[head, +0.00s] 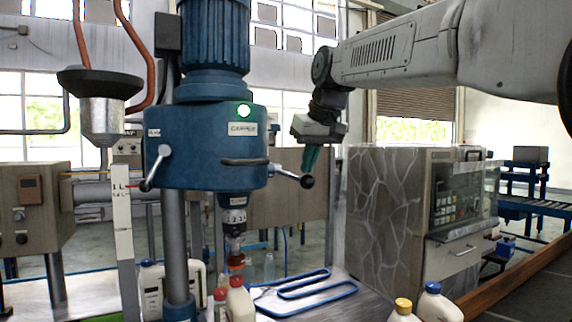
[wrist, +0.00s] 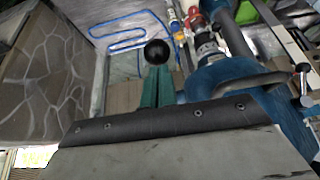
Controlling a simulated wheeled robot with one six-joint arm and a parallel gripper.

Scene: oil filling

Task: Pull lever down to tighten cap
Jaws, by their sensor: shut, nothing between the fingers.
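The blue capping machine (head: 205,150) stands left of centre, with its chuck (head: 233,215) pointing down. Its right-hand lever (head: 285,172) ends in a black ball knob (head: 307,181). My gripper (head: 309,160) has teal fingers that are shut and empty, pointing down just above the knob. In the wrist view the knob (wrist: 157,52) shows just past the fingertips (wrist: 157,75); I cannot tell whether they touch. The cap's seating is too small to tell.
Another lever with a knob (head: 145,185) is on the machine's left. Several bottles stand on the bench, including a yellow-capped one (head: 403,310) at the front. A blue looped rail (head: 310,286) lies right of the machine. A stone-patterned cabinet (head: 385,215) stands farther right.

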